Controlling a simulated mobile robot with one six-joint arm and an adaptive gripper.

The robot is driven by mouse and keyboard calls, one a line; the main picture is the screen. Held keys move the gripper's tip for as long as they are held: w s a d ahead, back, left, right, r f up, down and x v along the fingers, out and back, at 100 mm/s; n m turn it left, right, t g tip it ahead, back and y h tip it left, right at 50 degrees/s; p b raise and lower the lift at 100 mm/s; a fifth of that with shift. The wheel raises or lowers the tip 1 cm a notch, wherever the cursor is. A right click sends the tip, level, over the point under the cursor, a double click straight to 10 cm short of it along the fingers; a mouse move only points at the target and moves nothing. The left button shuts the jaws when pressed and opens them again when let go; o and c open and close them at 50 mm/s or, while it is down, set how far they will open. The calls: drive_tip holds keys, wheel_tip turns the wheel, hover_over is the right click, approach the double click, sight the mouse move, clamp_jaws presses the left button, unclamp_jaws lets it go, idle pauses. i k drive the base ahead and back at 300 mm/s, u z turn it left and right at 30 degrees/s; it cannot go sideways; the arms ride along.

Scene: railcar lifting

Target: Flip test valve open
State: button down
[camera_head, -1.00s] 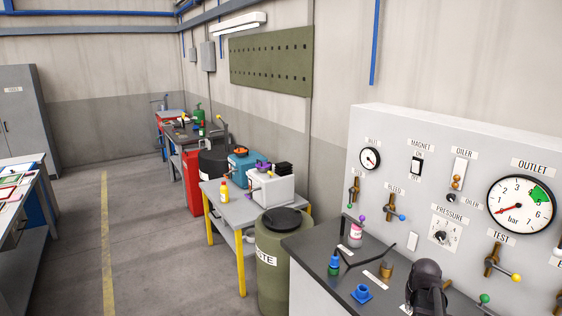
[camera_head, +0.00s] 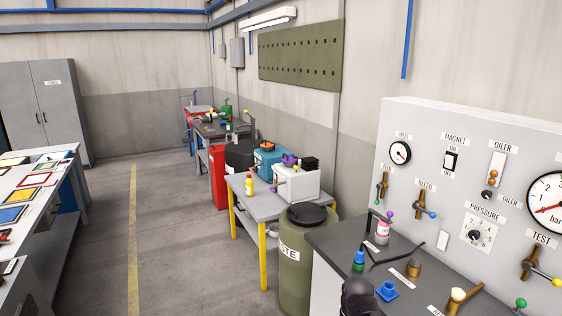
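The test valve (camera_head: 530,263) is a brass valve with a yellow-knobbed handle, on the grey panel at the right below the "TEST" label (camera_head: 541,240). Its handle points to the right and slightly down. A dark part of my own arm shows at the bottom edge, left of the valve and apart from it. My gripper's fingers cannot be made out. The outlet gauge (camera_head: 549,203) above the valve is cut off by the right edge; its red needle points to the lower left.
The grey bench (camera_head: 335,246) below the panel holds small bottles, a blue fitting (camera_head: 387,291) and brass parts. A green waste barrel (camera_head: 296,268) stands beside it. A side table (camera_head: 240,189) and a work table at the left flank open floor (camera_head: 190,255).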

sight(527, 265)
drive_tip(key=u, duration=1.2)
drive_tip(key=k, duration=0.1)
drive_tip(key=z, duration=2.7)
